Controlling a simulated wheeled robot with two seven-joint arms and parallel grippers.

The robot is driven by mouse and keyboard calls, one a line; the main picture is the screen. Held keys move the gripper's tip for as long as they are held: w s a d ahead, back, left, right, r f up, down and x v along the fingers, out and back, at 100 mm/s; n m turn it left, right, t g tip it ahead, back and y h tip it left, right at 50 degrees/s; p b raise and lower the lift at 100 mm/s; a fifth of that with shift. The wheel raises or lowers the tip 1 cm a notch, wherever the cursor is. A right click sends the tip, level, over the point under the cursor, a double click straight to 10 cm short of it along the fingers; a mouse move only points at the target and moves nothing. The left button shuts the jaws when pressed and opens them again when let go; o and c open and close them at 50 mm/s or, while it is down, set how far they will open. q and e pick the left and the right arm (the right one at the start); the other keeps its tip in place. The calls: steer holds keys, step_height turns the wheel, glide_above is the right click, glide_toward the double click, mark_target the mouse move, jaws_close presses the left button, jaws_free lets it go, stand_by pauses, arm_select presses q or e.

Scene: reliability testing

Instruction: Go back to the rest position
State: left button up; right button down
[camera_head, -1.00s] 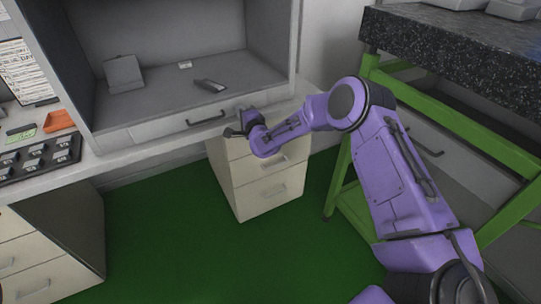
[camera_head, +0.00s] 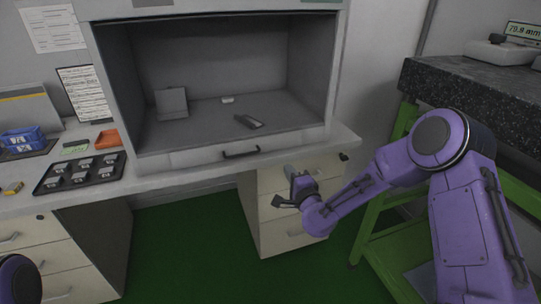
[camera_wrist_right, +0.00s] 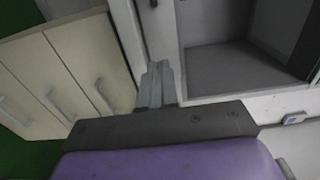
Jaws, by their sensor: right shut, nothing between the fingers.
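My right gripper (camera_head: 290,171) is in front of the upper drawers of the white drawer unit, just below the bench edge. It is shut and holds nothing. In the right wrist view its fingers (camera_wrist_right: 157,84) lie together, with the drawers to the left and the open cabinet to the right. My purple right arm (camera_head: 465,215) reaches in from the right side, bent at the elbow. A rounded purple part of my left arm (camera_head: 18,280) shows at the lower left corner. My left gripper is out of view.
The open grey cabinet (camera_head: 312,145) stands on the bench; a dark device (camera_head: 248,121) lies inside. A black tray (camera_head: 62,186) and an orange bin (camera_head: 107,139) are at left. A green-framed table (camera_head: 384,236) with a speckled top stands close to my right arm. Green floor is clear.

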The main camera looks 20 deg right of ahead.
steer(key=s+a+f+n+g+h+p, duration=0.1)
steer(key=s+f+n+g+p, duration=0.2)
steer(key=s+f+n+g, duration=1)
arm_select(q)
step_height(320, 180, up, 6)
steer(key=p, duration=0.3)
arm_select(e)
steer(key=s+f+g, duration=0.1)
steer(key=s+f, duration=0.3)
steer(key=s, duration=1)
steer(key=s+d+f+m+h, duration=0.1)
steer(key=s+f, duration=0.4)
steer(key=s, duration=0.9)
steer(key=shift+d+g, duration=0.25)
steer(key=shift+g, duration=0.15)
